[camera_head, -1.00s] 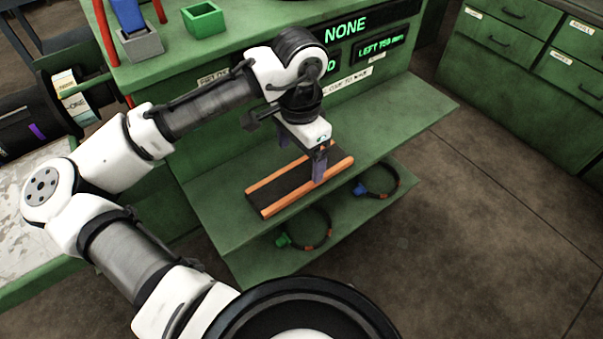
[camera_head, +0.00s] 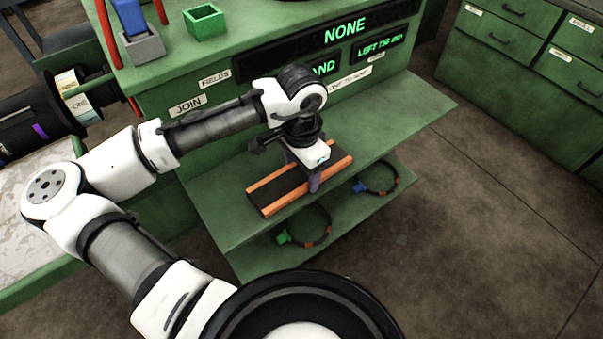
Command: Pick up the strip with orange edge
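The strip with orange edges (camera_head: 283,190) is a flat black piece with an orange band along each long side. It lies on the green shelf (camera_head: 225,212) below the display panel. My gripper (camera_head: 305,178) points down over the right half of the strip. One finger shows at the strip's near orange edge and the other is mostly hidden behind my gripper's body. I cannot tell whether the fingers touch the strip or have closed on it.
A lower shelf holds a loop with a green tag (camera_head: 283,237) and one with a blue tag (camera_head: 360,187). A green open box (camera_head: 205,22) and a grey block with a blue piece (camera_head: 141,44) stand on the upper top. The shelf's right part is bare.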

